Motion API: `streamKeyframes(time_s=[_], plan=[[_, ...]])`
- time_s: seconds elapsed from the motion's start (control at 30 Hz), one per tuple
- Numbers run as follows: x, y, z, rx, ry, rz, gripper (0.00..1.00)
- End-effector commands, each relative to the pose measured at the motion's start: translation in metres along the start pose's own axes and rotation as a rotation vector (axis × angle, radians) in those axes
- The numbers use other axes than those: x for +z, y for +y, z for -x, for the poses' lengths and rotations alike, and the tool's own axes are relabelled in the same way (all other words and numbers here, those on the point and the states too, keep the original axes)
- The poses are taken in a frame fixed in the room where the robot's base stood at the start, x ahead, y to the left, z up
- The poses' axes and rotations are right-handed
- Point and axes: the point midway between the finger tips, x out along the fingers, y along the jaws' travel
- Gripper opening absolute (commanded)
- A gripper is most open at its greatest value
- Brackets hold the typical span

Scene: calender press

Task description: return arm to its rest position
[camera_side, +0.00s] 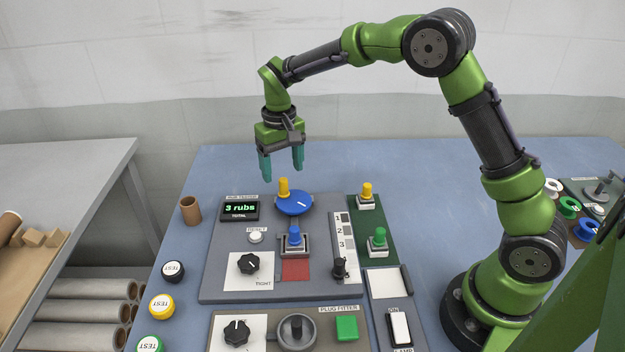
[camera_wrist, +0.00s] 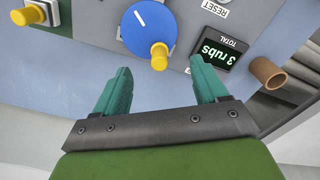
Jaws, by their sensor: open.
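My arm is green and black, raised above the blue table. My gripper (camera_side: 282,164) has teal fingers that are apart and empty, and it hangs above the back edge of the grey press panel (camera_side: 222,272). In the wrist view my gripper (camera_wrist: 158,85) also shows nothing between its fingers. Below it is a blue dial (camera_side: 293,204) with a yellow peg (camera_side: 284,187). The dial (camera_wrist: 148,28) and its yellow peg (camera_wrist: 159,57) show in the wrist view, apart from the fingers. A display (camera_side: 239,210) reads "3 rubs".
A brown tube (camera_side: 190,210) stands left of the panel. Round TEST buttons, including a yellow one (camera_side: 162,306), line the left table edge. A green board (camera_side: 372,233) holds yellow and green knobs. A plug fitter panel (camera_side: 290,331) lies in front. The table behind the panel is clear.

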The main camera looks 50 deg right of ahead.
Motion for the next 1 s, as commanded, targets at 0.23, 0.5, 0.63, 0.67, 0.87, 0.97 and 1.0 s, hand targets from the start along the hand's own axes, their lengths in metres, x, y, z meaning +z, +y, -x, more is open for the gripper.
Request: streamKeyframes(time_s=[0.23, 0.5, 0.63, 0.67, 0.87, 0.97, 1.0], plan=[[0.020, 0.003, -0.006, -0.022, -0.003, -0.001, 0.72], [0.090, 0.020, 0.054, -0.137, 0.114, -0.032, 0.72], [0.129, 0.031, 0.080, -0.194, 0.194, -0.047, 0.72], [0.138, 0.033, 0.085, -0.207, 0.212, -0.051, 0.72], [0.196, 0.050, 0.107, -0.284, 0.350, -0.073, 0.72], [0.219, 0.056, 0.113, -0.314, 0.414, -0.082, 0.72], [0.226, 0.058, 0.115, -0.324, 0.438, -0.084, 0.72]])
